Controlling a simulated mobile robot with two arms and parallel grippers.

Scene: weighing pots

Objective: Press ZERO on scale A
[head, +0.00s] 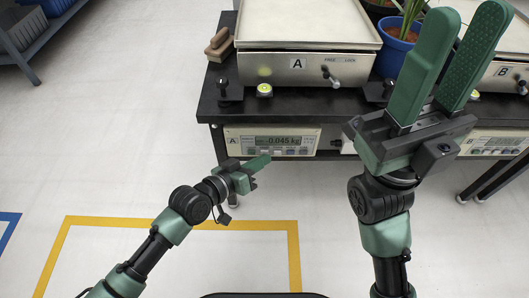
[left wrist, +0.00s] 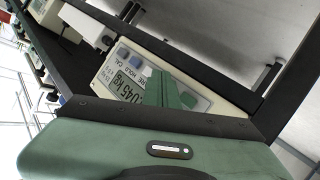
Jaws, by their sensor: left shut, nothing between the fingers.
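Scale A (head: 306,64) has a wide pale pan on the bench and a display panel (head: 231,138) under the bench's front edge. Its display (head: 277,140) reads -0.045 kg, with a row of small buttons below. The panel also shows tilted in the left wrist view (left wrist: 212,101). My left gripper (head: 266,160) is shut and empty, its tips just in front of the panel's lower part. In the left wrist view its green fingers (left wrist: 170,92) cover part of the panel and some buttons; contact cannot be told. My right gripper (head: 465,20) is open and empty, raised close to the camera.
The black bench (head: 300,105) carries a bubble level (head: 264,90), a wooden block (head: 218,46) and a blue pot (head: 392,52). A lever (head: 331,77) sits on scale A's front. Scale B (head: 508,72) is at right, its panel (head: 495,143) below.

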